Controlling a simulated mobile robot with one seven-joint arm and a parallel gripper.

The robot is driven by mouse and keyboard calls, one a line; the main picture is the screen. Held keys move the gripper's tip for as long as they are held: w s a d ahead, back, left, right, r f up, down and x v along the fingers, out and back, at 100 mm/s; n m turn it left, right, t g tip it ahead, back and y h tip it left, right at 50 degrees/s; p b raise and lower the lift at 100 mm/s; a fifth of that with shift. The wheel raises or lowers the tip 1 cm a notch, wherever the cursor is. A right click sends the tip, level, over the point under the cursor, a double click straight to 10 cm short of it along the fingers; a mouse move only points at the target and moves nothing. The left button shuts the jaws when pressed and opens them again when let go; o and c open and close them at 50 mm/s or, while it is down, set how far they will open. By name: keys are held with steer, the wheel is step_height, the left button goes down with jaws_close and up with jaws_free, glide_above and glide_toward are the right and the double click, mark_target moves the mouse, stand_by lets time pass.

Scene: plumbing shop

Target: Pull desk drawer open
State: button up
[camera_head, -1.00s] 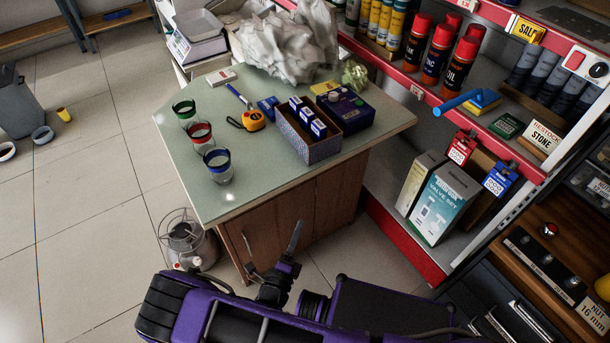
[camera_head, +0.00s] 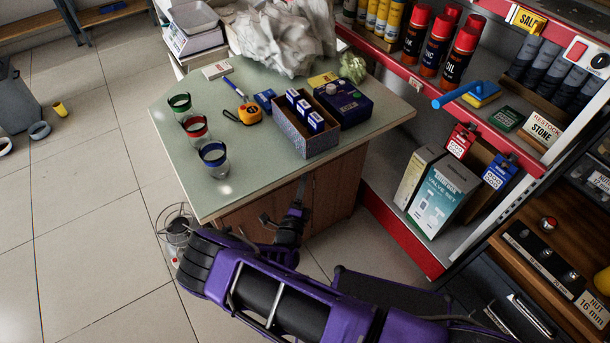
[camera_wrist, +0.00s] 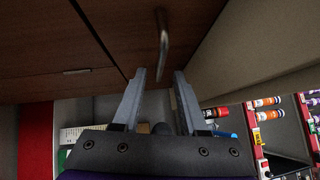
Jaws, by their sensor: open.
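The desk (camera_head: 245,160) has a pale glass-like top and a brown wooden front (camera_head: 335,190). In the wrist view the brown front (camera_wrist: 105,45) fills the upper part, crossed by dark seams. A curved metal handle (camera_wrist: 163,42) stands out from it. A thin metal strip (camera_wrist: 77,71) shows on another panel to the left. My gripper (camera_wrist: 160,73) is open and empty, its two fingers pointing at the front. The handle's lower end appears between the fingertips, with no visible contact. In the head view my gripper (camera_head: 301,190) is at the desk's front, below the top's edge.
Three glasses (camera_head: 197,130), a tape measure (camera_head: 249,114) and a box of blue packs (camera_head: 305,135) stand on the desk. A red-edged shelf (camera_head: 400,230) with a valve set box (camera_head: 440,195) is close on the right. A round metal appliance (camera_head: 178,229) stands on the floor at left.

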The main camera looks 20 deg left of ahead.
steer(key=shift+w+a+r, duration=0.1)
steer(key=shift+w+r, duration=0.1)
steer(key=shift+w, duration=1.15)
jaws_close()
stand_by(0.4)
